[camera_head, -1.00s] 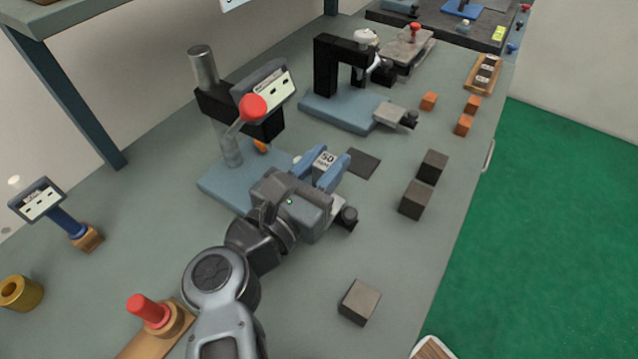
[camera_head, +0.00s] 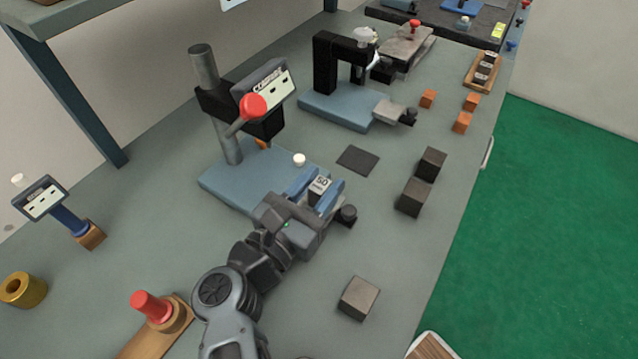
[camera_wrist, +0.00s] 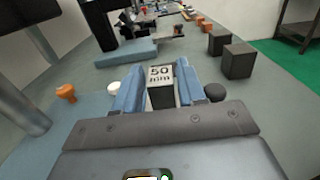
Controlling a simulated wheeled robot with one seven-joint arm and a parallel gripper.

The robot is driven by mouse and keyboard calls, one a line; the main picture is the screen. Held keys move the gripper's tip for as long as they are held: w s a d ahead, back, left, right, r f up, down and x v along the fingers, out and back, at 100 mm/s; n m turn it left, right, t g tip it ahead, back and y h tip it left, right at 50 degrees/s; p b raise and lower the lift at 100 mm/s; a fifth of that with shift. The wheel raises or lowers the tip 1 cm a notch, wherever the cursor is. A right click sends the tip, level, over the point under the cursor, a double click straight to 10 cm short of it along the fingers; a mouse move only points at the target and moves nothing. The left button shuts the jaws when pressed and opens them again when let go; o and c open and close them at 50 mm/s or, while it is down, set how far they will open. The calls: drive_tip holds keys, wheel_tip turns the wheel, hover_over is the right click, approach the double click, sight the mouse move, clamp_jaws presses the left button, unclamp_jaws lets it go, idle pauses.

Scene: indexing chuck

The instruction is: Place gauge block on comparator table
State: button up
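My gripper (camera_head: 318,190) is shut on a block marked "50 mm" (camera_head: 320,186), with a blue finger on each side. In the wrist view the block (camera_wrist: 161,89) stands upright between the fingers, its marked face showing. The comparator has a blue base (camera_head: 232,187), a grey column (camera_head: 229,142) and a display head (camera_head: 265,84) with a red ball lever (camera_head: 252,106). The gripper and block are over the base's right front end. The gripper hides that part, so I cannot tell whether the block touches a table there.
A white knob (camera_head: 299,160) and a black knob (camera_head: 347,213) are close to the fingers. A dark flat pad (camera_head: 357,160) lies beyond. Dark cubes (camera_head: 413,197) stand to the right, and another cube (camera_head: 358,298) nearer. A second blue-based instrument (camera_head: 345,105) stands behind.

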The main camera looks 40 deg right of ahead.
drive_tip(key=shift+o, duration=1.3)
drive_tip(key=shift+r, duration=0.1)
drive_tip(key=b+v, duration=0.3)
drive_tip(key=v, duration=0.7)
drive_tip(key=shift+s+a+b, duration=0.1)
drive_tip(key=shift+a+b, duration=0.25)
drive_tip(key=shift+s+a+r, duration=0.1)
drive_tip(key=shift+s+a, duration=0.1)
drive_tip(key=shift+a, duration=0.4)
